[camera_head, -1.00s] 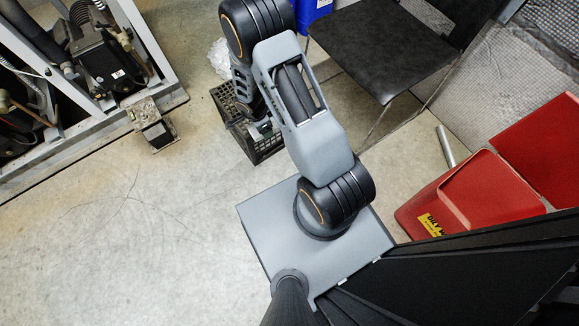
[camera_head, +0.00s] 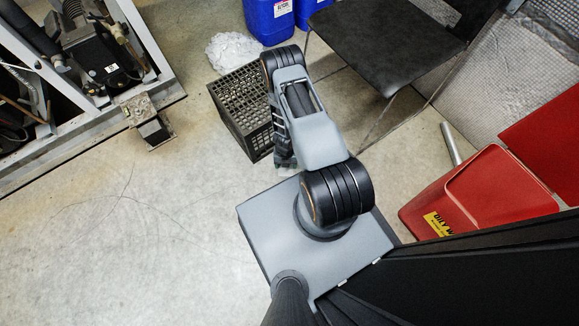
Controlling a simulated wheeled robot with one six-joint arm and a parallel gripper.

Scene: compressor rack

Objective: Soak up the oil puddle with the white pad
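No oil puddle can be made out on the floor that shows. I cannot pick out a white pad for certain. A crumpled white heap (camera_head: 233,50) lies on the floor behind the black crate; I cannot tell what it is made of. My arm bends over at its elbow and its far end hangs down beside the crate's right side. My gripper (camera_head: 284,163) is low there, dark and mostly hidden behind my own arm. Its fingertips and anything between them cannot be made out.
The black slatted crate (camera_head: 229,103) stands close left of my gripper. Blue canisters (camera_head: 268,22) and a black chair (camera_head: 375,45) are behind. A red oily-waste bin (camera_head: 480,195) stands right, the compressor rack (camera_head: 150,50) left. Floor at left is clear.

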